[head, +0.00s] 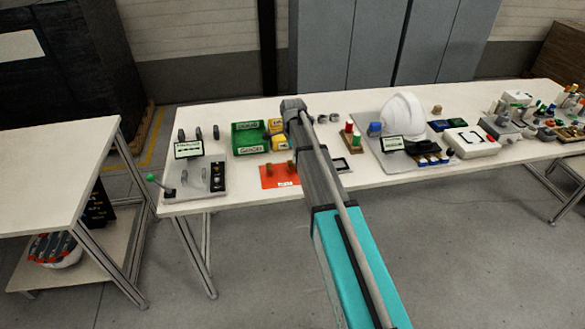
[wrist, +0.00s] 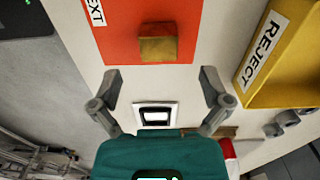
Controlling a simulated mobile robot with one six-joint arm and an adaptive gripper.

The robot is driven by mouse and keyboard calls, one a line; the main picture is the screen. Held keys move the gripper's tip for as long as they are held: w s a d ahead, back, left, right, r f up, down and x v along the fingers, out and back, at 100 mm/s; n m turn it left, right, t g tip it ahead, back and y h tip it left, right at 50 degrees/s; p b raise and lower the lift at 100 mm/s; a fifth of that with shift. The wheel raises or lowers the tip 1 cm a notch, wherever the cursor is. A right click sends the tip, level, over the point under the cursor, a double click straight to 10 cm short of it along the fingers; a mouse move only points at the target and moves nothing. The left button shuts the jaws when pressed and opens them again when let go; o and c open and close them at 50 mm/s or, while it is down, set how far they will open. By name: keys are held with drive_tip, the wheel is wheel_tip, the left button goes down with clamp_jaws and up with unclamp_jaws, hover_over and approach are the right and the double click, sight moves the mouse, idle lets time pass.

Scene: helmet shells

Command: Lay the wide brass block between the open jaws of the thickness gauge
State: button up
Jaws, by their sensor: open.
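A brass block (wrist: 158,46) lies on the orange-red mat (wrist: 120,38) in the wrist view, near the mat's edge. In the head view the mat (head: 282,182) carries brass pieces, partly beside my arm; I cannot tell which is the wide one. My gripper (wrist: 160,72) is open and empty, its fingers spread just short of the block and apart from it. My arm hides it in the head view. What looks like the thickness gauge (head: 207,188) stands at the table's left end, a grey plate with a green-knobbed lever; its jaws are too small to make out.
A yellow REJECT bin (wrist: 275,55) stands beside the mat. A green bin (head: 249,138) is behind it in the head view. A small white-framed black square (wrist: 155,115) lies between my fingers' bases. A white helmet (head: 402,117) stands farther right. Bare table separates gauge and mat.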

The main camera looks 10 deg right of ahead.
sight(292, 163)
drive_tip(key=shift+a+f+b, duration=0.15)
drive_tip(key=shift+f+b, duration=2.05)
drive_tip(key=shift+f, duration=0.2)
clamp_jaws()
drive_tip(key=shift+r, duration=0.25)
wheel_tip(292, 163, up, 2)
drive_tip(key=p, duration=0.2)
drive_tip(key=shift+r+p, duration=0.1)
drive_tip(key=shift+p, duration=0.25)
drive_tip(key=s+a+r+p, duration=0.1)
drive_tip(key=s+r+p, duration=0.9)
drive_tip(key=s, duration=0.4)
drive_tip(key=shift+a+r, duration=0.2)
drive_tip(key=shift+a, duration=0.05)
drive_tip(key=shift+d, duration=0.1)
